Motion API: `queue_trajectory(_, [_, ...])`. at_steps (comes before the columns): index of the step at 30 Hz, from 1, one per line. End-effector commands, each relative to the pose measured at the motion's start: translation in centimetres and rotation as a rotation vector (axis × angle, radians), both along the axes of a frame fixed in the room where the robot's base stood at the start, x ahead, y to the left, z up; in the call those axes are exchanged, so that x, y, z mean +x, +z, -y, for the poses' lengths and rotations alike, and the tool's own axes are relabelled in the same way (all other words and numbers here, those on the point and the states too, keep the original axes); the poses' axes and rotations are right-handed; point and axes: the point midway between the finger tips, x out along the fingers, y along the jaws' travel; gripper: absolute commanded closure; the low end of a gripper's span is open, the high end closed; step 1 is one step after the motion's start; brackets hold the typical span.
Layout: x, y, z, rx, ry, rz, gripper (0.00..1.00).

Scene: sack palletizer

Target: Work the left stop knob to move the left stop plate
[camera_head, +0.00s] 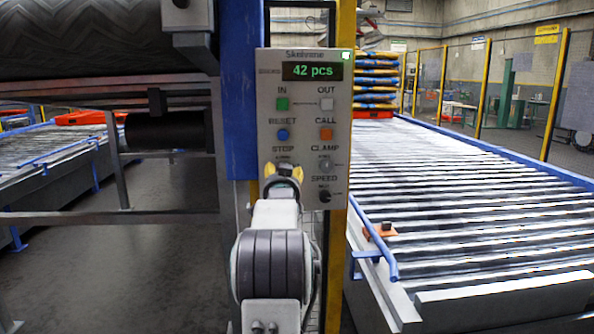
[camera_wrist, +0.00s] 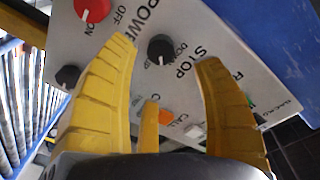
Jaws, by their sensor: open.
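The stop knob is a dark round knob (camera_wrist: 160,48) beside the STOP label on the grey control panel (camera_wrist: 225,75) in the wrist view. In the head view my gripper (camera_head: 284,172) hides it, just below the STOP label on the panel (camera_head: 304,60). My gripper (camera_wrist: 168,54) is open, with yellow fingers on either side of the knob in the wrist view. I cannot tell whether they touch it. I cannot make out the left stop plate in either view.
A red power knob (camera_wrist: 92,8) and another black knob (camera_wrist: 68,77) are near the left finger. A roller conveyor (camera_head: 470,205) stands right of the panel.

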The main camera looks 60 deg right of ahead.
Motion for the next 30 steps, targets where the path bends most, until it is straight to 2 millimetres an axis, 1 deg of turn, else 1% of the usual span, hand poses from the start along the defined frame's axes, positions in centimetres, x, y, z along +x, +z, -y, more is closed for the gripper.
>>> queue_trajectory(8, [0.2,0.1,0.4,0.027,0.0,0.06,0.39])
queue_trajectory(11, [0.5,0.2,1.0,0.029,0.0,0.065,0.39])
queue_trajectory(21, [2.2,0.2,3.9,0.028,0.0,0.063,0.39])
queue_trajectory(30, [3.2,0.2,5.7,0.028,0.0,0.062,0.39])
